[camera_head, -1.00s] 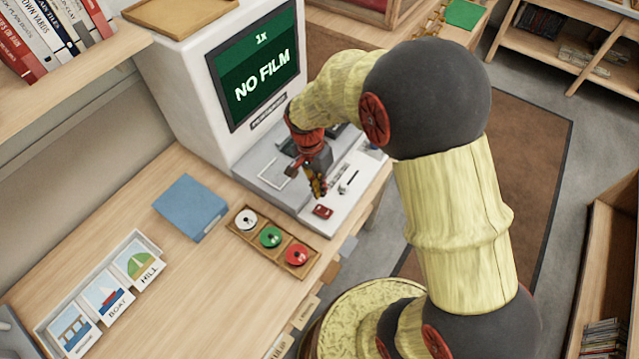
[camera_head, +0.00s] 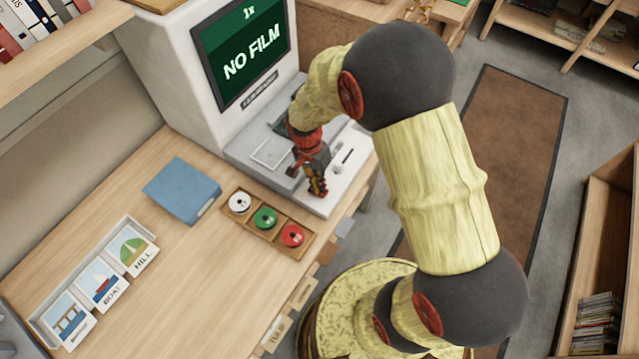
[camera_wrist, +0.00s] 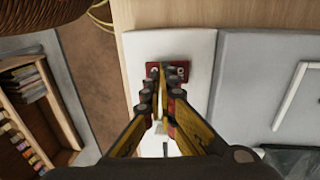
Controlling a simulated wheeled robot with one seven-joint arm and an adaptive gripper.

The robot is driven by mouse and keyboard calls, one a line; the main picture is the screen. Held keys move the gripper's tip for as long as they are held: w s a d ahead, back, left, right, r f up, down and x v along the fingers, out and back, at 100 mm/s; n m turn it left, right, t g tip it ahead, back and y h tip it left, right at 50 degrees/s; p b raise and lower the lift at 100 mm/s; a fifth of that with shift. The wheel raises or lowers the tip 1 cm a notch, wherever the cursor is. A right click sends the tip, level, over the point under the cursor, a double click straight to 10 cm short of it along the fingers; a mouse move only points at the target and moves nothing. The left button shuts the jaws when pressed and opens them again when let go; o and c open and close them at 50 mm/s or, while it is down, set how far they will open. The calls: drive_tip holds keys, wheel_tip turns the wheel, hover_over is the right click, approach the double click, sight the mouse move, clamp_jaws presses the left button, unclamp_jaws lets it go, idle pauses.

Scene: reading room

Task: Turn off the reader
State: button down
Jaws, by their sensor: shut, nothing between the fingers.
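The reader (camera_head: 180,70) is a large white machine on the desk. Its lit green screen (camera_head: 240,58) reads "NO FILM" and "1x". My gripper (camera_head: 317,192) is shut and empty, pointing down over the front right part of the reader's base. In the wrist view a red switch plate (camera_wrist: 181,70) with small pale marks lies on the pale base panel (camera_wrist: 200,45), just beyond my fingertips (camera_wrist: 162,90). The fingers cover part of the plate, and I cannot tell whether they touch it. In the head view my gripper hides the red plate.
A wooden tray (camera_head: 249,234) holds white, green and red spools left of my gripper. A blue box (camera_head: 182,190) and a rack of picture cards (camera_head: 48,325) stand farther left on the desk. Low shelves (camera_head: 600,270) stand right, beyond the brown rug (camera_head: 510,130).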

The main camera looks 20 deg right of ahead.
sight(310, 187)
drive_tip(key=shift+s+d+f, duration=0.15)
drive_tip(key=shift+s+f, duration=0.1)
drive_tip(key=shift+f, duration=0.05)
drive_tip(key=shift+w, duration=0.1)
drive_tip(key=shift+w+a, duration=0.5)
drive_tip(key=shift+w, duration=0.1)
drive_tip(key=shift+w+r+p, duration=0.1)
drive_tip(key=shift+r+p, duration=0.4)
drive_tip(key=shift+r, duration=0.1)
wheel_tip(310, 187, up, 13)
drive_tip(key=w+a+p, duration=0.1)
drive_tip(key=p, duration=0.3)
drive_tip(key=shift+w+a+f, duration=0.15)
drive_tip(key=shift+w+a, duration=0.1)
drive_tip(key=shift+w, duration=0.15)
